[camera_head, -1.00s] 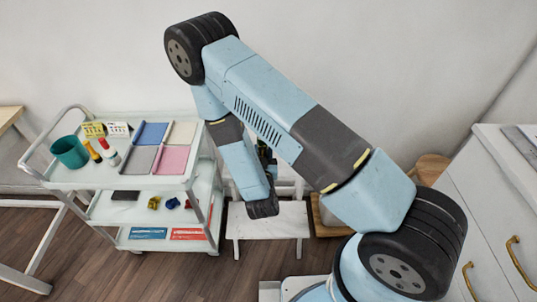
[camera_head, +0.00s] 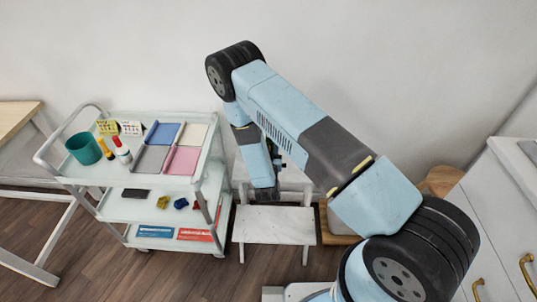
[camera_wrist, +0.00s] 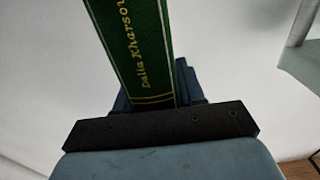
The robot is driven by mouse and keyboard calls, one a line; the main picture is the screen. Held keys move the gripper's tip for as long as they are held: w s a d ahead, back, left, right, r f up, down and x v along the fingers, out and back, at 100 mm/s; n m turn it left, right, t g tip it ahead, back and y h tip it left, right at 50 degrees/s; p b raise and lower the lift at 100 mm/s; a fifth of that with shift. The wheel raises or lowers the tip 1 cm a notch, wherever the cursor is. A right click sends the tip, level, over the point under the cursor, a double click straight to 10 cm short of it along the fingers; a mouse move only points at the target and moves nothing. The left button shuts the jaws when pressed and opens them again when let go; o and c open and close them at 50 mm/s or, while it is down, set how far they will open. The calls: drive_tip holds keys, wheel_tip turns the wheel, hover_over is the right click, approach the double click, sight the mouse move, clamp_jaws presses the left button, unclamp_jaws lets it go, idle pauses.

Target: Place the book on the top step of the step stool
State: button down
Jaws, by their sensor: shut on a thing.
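A green book (camera_wrist: 145,50) with yellow lettering on its spine stands out from my gripper in the wrist view. My gripper (camera_head: 277,157) is shut on it; the wrist view shows dark blue finger parts beside the spine. In the head view the gripper is mostly hidden behind my forearm, and the book cannot be made out clearly. The step stool has a pale marbled lower step (camera_head: 273,226) in front. Its top step (camera_head: 294,174) is behind and higher, partly covered by my arm. My gripper appears near the top step; its height above it cannot be told.
A white cart (camera_head: 100,173) stands left of the stool, with a teal cup (camera_head: 84,148), coloured booklets and bottles on top. A wooden item (camera_head: 338,222) is right of the stool. White drawers (camera_head: 500,225) stand at far right.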

drive_tip(key=shift+w+f, duration=0.6)
drive_tip(key=shift+f, duration=1.5)
drive_tip(key=c, duration=0.7)
unclamp_jaws()
drive_tip(key=shift+f, duration=0.1)
drive_tip(key=shift+s, duration=0.1)
drive_tip(key=s, duration=1.2)
drive_tip(key=shift+a, duration=0.2)
